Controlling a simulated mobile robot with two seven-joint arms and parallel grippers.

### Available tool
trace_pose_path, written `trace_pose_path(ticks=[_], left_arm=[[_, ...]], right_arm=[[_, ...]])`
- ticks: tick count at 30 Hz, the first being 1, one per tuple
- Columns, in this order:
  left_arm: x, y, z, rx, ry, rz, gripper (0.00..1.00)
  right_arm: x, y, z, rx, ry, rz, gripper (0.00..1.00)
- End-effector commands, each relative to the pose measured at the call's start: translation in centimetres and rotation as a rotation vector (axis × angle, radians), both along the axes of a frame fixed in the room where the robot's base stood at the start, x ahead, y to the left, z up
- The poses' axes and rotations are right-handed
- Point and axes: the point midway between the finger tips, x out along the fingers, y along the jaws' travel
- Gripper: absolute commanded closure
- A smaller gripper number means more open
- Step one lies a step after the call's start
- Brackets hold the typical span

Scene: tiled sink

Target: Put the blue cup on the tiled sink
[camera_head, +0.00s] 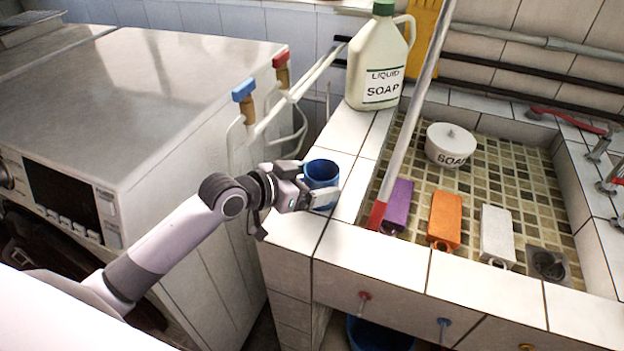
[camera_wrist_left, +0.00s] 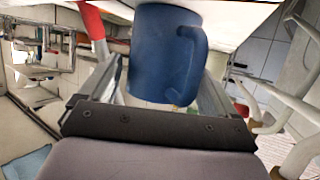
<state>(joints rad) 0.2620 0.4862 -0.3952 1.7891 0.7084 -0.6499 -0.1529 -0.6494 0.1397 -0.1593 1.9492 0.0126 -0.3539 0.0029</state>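The blue cup (camera_head: 321,174) stands upright on the white tiled rim at the left corner of the tiled sink (camera_head: 375,255). My left gripper (camera_head: 308,183) is at the cup, with a finger on either side of it. In the left wrist view the cup (camera_wrist_left: 165,55) fills the space ahead of the palm, its handle on the right. The left gripper (camera_wrist_left: 162,85) looks open there, with a narrow gap between the left finger and the cup. Contact at the right finger is unclear. My right gripper is not in view.
A liquid soap jug (camera_head: 379,62) stands on the rim behind the cup. A red-ended pole (camera_head: 412,108) leans close to the cup's right. Purple, orange and white blocks and a soap pot (camera_head: 450,146) are in the basin. A washing machine (camera_head: 120,100) is at left.

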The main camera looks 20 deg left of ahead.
Motion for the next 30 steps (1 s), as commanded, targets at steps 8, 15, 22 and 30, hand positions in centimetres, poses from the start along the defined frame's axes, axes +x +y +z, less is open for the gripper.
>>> trace_pose_path(ticks=[8, 15, 22, 30], left_arm=[[0.0, 0.0, 0.0, 0.001, 0.001, 0.000, 0.01], [-1.0, 0.8, 0.7, 0.003, 0.002, 0.001, 0.01], [-4.2, 2.8, 2.3, 0.005, 0.001, 0.001, 0.01], [-7.9, 5.0, 4.0, 0.004, 0.002, 0.001, 0.01]], right_arm=[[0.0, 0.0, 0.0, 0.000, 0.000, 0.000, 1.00], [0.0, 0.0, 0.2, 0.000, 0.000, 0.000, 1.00], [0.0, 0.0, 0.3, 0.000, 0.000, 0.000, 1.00], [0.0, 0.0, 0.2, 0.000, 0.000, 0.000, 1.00]])
